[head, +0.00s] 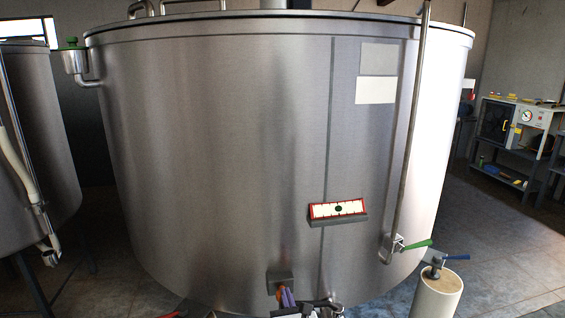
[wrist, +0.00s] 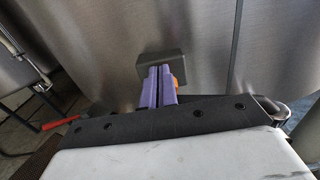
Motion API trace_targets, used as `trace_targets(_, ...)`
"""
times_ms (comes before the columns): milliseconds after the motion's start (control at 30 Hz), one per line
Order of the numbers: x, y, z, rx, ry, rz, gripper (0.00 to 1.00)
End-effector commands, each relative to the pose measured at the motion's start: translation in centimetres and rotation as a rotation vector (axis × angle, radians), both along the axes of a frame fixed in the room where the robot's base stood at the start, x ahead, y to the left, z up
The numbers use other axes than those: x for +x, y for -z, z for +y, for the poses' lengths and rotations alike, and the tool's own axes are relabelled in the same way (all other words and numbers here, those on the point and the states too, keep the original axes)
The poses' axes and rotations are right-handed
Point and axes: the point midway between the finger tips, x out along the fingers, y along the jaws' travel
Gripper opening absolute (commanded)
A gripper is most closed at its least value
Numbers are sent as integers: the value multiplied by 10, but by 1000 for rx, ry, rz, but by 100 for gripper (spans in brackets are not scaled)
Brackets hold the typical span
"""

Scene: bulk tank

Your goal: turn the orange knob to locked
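The orange knob (head: 280,294) is on the front of a dark grey box (head: 281,279) low on the big steel tank. In the wrist view a sliver of the orange knob (wrist: 175,82) shows just right of my fingers, which hide the rest. The grey box (wrist: 165,59) is right behind the fingertips. My gripper (wrist: 160,72) has two purple fingers close together, with a narrow dark gap between them. It also shows in the head view (head: 286,293), at the knob. I cannot tell whether the fingers are shut on the knob or only beside it.
A red-framed white panel (head: 338,210) sits on the tank above and right of the box. A vertical pipe with a green-handled valve (head: 415,245) is further right, above a cream cylinder (head: 437,296) with a blue handle. A red handle (wrist: 60,123) shows at left in the wrist view.

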Motion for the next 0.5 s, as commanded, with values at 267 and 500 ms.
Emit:
trace_targets(267, -2, 2, -1, 0, 0, 15, 0)
trace_targets(500, -28, -1, -6, 1, 0, 10, 0)
